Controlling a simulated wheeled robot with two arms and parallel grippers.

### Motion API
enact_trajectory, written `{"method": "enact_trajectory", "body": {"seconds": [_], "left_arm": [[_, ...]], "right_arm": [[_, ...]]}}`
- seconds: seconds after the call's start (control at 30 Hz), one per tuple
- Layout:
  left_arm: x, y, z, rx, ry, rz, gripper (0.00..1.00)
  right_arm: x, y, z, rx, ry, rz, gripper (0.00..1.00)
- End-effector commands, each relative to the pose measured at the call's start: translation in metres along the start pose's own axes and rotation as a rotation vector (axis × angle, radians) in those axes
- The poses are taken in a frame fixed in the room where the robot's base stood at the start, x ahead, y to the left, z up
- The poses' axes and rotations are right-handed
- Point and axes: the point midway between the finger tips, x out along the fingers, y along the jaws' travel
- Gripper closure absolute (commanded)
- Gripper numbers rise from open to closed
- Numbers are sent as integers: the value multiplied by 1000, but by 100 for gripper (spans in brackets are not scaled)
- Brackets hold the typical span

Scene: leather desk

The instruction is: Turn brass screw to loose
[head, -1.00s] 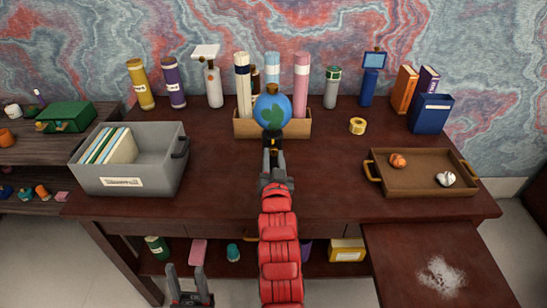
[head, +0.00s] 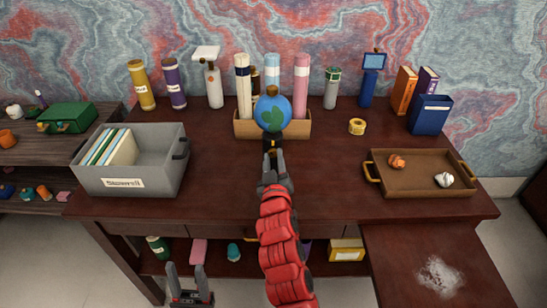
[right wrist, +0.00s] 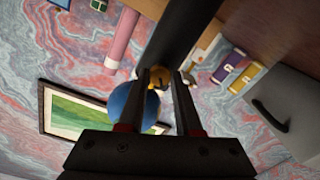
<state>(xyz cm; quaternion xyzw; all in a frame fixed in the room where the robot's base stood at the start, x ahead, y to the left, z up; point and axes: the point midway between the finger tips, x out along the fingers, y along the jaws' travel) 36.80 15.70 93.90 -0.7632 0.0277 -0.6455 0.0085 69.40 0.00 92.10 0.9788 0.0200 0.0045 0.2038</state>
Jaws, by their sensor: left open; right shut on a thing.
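The brass screw (right wrist: 157,80) shows in the right wrist view between my right gripper's fingertips, beside a dark post. A blue and green globe (head: 272,114) stands near the back middle of the desk, and it also shows in the right wrist view (right wrist: 128,106). My right gripper (head: 273,157) is in front of the globe's dark lower part and is shut on the brass screw. In the head view the gripper hides the screw. My left gripper (head: 187,279) is open and empty, low in front of the desk.
A grey bin (head: 160,172) with folders stands at the left of the desk (head: 225,190). A brown tray (head: 410,187) with two small objects is at the right. Several bottles and a wooden box (head: 301,129) stand behind. A yellow tape roll (head: 357,127) lies right of the globe.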

Motion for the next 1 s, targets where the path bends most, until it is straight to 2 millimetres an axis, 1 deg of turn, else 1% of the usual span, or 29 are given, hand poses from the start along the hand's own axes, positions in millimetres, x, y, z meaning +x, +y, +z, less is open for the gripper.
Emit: {"method": "enact_trajectory", "body": {"seconds": [0.1, 0.6, 0.8, 1.0], "left_arm": [[4, 0, -1, 0, 0, 0, 50], [17, -1, -3, 0, 0, 0, 50], [22, -1, -4, 0, 0, 0, 50], [24, -1, -4, 0, 0, 0, 50]], "right_arm": [[0, 0, -1, -115, 1, -2, 100], [0, 0, -1, -579, 0, -2, 100], [0, 0, 0, -727, -1, -1, 100], [0, 0, 0, -827, -3, -1, 100]]}}
